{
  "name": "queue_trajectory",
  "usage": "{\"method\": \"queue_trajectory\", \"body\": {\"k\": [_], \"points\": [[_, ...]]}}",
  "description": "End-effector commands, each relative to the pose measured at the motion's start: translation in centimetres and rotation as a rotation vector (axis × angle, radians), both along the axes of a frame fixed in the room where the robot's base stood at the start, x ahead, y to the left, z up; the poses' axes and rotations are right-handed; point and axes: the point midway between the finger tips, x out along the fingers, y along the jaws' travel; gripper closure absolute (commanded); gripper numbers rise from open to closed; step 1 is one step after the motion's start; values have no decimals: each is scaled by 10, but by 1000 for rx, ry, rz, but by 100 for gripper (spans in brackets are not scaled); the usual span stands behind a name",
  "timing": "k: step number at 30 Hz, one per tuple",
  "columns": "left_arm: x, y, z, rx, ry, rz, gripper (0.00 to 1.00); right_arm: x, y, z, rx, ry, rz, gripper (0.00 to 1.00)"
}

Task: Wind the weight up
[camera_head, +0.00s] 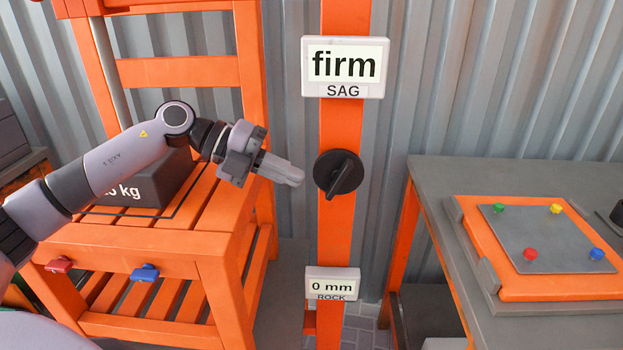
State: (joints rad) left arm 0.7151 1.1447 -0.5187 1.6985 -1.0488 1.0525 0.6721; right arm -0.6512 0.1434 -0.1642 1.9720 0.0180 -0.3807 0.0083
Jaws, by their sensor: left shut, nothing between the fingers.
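A dark weight block (150,186) marked in kg rests on the slatted seat of an orange chair-like frame (215,215); my left arm hides part of it and of its label. A black round knob (338,175) with a raised, slanted grip bar sits on an orange post (341,225). My left gripper (300,177) is shut and empty, just left of the knob, with its fingertips pointing toward it; a small gap shows between them. My right gripper is not in view. No crank or winding line is clearly visible.
A sign (345,67) on the post reads "firm SAG"; a lower one (332,285) reads "0 mm ROCK". Red (59,265) and blue (145,273) clamps sit on the frame's front rail. A grey table (440,180) at right holds an orange board with a grey plate (545,238) and coloured knobs.

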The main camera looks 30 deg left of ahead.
Motion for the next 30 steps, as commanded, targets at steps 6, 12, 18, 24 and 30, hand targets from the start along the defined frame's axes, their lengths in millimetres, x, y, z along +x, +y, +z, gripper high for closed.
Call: {"method": "queue_trajectory", "body": {"k": [6,12,18,24,30], "points": [[13,-28,-13,-2,-1,-1,100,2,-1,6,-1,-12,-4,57],[18,-37,-20,0,-1,0,100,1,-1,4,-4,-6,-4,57],[18,-38,-21,0,-1,0,100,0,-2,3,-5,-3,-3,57],[19,-38,-21,-4,-2,0,100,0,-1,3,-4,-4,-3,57],[25,-38,-25,-65,-30,2,100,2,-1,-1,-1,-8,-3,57]]}}
